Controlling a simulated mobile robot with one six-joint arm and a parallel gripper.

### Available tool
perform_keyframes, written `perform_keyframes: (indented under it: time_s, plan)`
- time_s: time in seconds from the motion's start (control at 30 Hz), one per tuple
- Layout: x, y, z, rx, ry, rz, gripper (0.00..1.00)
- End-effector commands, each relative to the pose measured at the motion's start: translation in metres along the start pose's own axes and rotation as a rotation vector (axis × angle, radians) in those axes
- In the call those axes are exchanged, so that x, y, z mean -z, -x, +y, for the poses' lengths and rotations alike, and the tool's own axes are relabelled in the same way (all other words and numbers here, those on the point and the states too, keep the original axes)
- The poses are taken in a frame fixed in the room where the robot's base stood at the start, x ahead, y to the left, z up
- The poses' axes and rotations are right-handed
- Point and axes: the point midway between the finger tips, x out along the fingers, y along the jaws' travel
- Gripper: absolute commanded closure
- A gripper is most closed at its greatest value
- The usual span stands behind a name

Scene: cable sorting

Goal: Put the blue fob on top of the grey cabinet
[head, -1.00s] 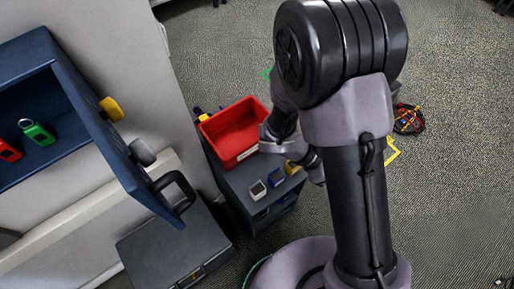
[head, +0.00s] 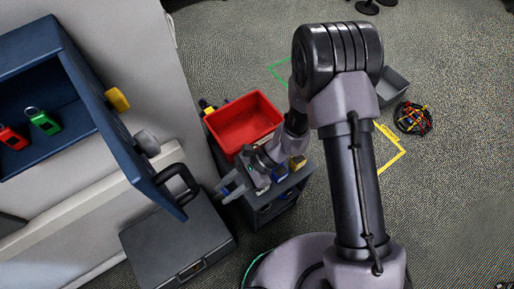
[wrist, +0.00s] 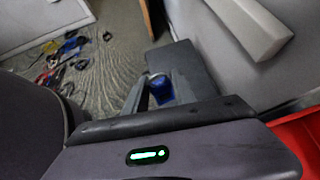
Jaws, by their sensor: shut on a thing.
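My gripper (head: 226,187) is at the left edge of the low grey cabinet (head: 266,216), pointing left. In the wrist view, my gripper (wrist: 160,92) is shut on a blue fob (wrist: 161,89), held between its two grey fingers. The held fob cannot be made out in the head view.
A red bin (head: 242,121) takes up the back of the cabinet top. A dark grey case (head: 178,240) lies left of the cabinet. An open blue wall box (head: 85,120) holds a green fob (head: 43,121) and a red fob (head: 12,138). Cables (head: 413,118) lie on the floor.

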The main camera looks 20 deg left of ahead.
Motion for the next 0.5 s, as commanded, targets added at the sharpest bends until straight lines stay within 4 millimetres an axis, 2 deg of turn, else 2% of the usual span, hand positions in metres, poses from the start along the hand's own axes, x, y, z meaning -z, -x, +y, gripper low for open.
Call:
perform_keyframes:
  time_s: [0.1,0.17,0.3,0.4,0.5]
  plan:
    - [0.018,0.0,-0.044,0.235,-0.18,0.003,1.0]
    - [0.033,0.004,-0.066,0.363,-0.277,0.004,1.0]
    - [0.082,0.024,-0.107,0.669,-0.507,0.007,1.0]
    - [0.122,0.044,-0.123,0.869,-0.655,0.006,1.0]
    - [0.152,0.06,-0.128,1.004,-0.753,0.004,1.0]
